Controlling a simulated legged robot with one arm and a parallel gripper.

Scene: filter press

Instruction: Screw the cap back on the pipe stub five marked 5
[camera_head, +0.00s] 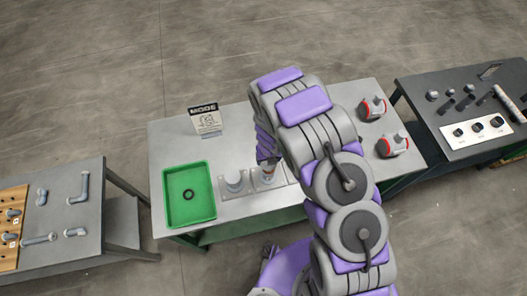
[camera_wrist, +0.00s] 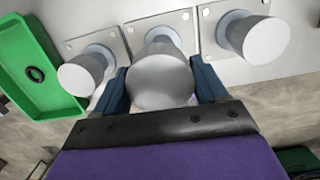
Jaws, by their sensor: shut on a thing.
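My gripper (camera_wrist: 162,78) is shut on a grey round cap (camera_wrist: 160,84), with a dark blue finger on each side. The cap lines up over the middle pipe stub (camera_wrist: 160,38), which rises from a square plate. I cannot tell whether its thread is engaged. Similar grey stubs stand to the left (camera_wrist: 84,70) and right (camera_wrist: 258,38); no number 5 is readable. In the head view my gripper (camera_head: 267,163) points down at the stubs, beside the left stub (camera_head: 235,181), and my arm hides part of the row.
A green tray (camera_head: 169,212) with a black ring (camera_head: 189,194) inside stands left of the stubs. A sign marked MODE (camera_head: 206,120) stands at the back. Red and grey fittings (camera_head: 372,108) sit at the right. Other tables stand on both sides.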

